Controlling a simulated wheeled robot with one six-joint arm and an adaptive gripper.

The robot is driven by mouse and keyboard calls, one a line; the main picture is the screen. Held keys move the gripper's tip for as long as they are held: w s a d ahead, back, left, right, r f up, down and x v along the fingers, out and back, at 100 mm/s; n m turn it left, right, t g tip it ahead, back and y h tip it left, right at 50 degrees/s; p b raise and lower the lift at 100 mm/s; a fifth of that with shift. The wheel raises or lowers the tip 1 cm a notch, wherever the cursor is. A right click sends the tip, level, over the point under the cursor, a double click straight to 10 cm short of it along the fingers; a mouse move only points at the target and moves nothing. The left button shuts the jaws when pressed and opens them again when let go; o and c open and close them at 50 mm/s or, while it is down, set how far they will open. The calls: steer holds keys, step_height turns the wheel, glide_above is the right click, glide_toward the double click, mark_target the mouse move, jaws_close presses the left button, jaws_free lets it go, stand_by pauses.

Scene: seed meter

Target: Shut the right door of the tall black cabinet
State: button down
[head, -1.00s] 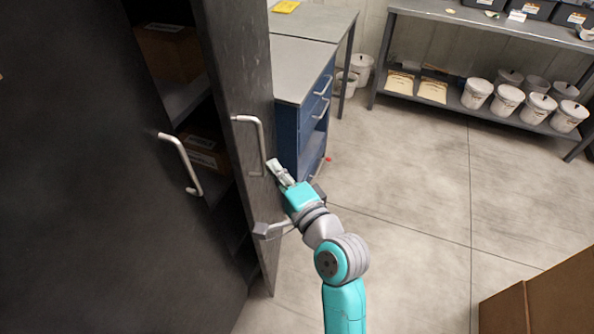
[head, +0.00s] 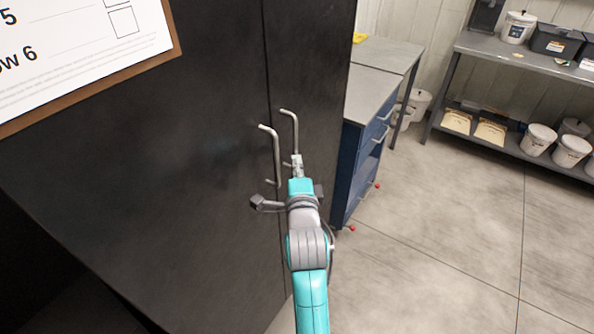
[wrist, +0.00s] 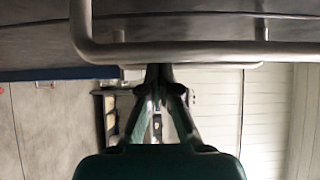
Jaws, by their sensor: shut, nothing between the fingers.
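The tall black cabinet fills the left half of the head view. Its left door (head: 190,130) has a bar handle (head: 275,155). Its right door (head: 318,60) stands level or nearly level with the left door. Only a thin dark seam shows between them, and no shelf inside is visible. The right door's bar handle (head: 296,128) is beside the left one. My gripper (head: 297,160) is shut and empty, close to the right door at the lower end of its handle. In the wrist view the shut fingertips (wrist: 158,72) point at the door below a handle bar (wrist: 190,52); contact is unclear.
A blue drawer unit (head: 352,160) with a grey top stands just right of the cabinet. A metal shelf (head: 500,135) with white buckets (head: 572,150) is at the back right. A printed board (head: 80,55) is at the upper left. The floor (head: 440,250) on the right is clear.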

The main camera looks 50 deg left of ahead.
steer(key=shift+s+a+r, duration=0.3)
steer(key=shift+s+a, duration=0.2)
steer(key=shift+a, duration=0.3)
steer(key=shift+d, duration=0.1)
steer(key=shift+s+d+f, duration=0.1)
steer(key=shift+s+f, duration=0.1)
steer(key=shift+s, duration=0.05)
steer(key=w+d+v, duration=0.1)
steer(key=v, duration=1.1)
steer(key=shift+w, duration=0.2)
steer(key=shift+d+f, duration=0.15)
